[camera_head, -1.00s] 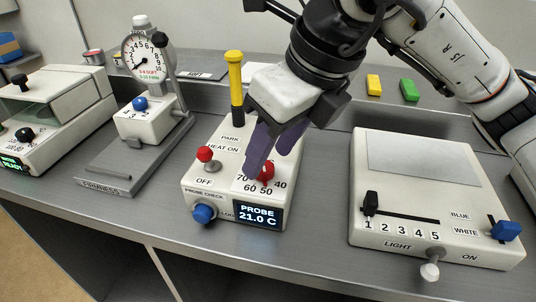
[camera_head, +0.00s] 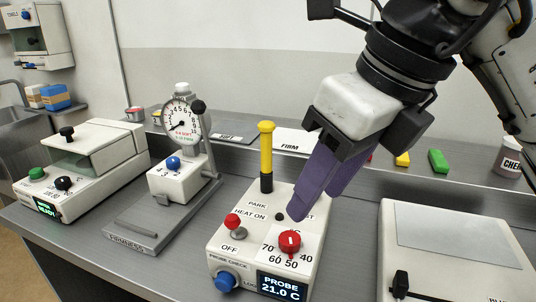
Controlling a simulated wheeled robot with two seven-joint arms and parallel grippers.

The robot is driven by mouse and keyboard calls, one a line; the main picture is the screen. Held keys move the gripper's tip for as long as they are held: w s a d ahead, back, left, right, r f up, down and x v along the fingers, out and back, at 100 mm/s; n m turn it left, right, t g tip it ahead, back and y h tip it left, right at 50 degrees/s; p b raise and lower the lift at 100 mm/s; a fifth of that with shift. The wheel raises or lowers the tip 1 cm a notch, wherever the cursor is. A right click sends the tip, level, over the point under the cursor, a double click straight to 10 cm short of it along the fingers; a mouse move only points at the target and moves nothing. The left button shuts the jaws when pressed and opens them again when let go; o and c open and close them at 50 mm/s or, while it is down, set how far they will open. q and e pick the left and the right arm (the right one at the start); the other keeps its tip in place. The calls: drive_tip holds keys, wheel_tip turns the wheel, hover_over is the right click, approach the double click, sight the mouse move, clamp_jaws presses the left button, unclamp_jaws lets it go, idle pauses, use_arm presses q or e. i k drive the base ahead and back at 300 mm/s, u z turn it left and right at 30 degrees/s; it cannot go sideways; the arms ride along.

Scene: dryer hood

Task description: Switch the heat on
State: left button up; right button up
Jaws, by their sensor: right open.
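The white heater box (camera_head: 222,262) stands on the grey bench, with a display reading PROBE 21.0 C. Its red-topped switch lever (camera_head: 233,220) stands between the words HEAT ON and OFF; I cannot tell surely which way it is set. A red dial (camera_head: 290,243) sits to its right on a scale of 40 to 70. My right gripper (camera_head: 313,205) is open and empty, its purple fingers pointing down above the back right of the box, right of the lever and apart from it. My left gripper is not in view.
A yellow-handled probe (camera_head: 266,150) stands upright at PARK behind the lever. A blue knob (camera_head: 226,281) is on the box front. The firmness gauge (camera_head: 182,122) stands left and a light box (camera_head: 450,240) right. Bare bench lies between the gauge and the heater box.

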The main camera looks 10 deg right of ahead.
sight(232, 221)
drive_tip(key=k, duration=1)
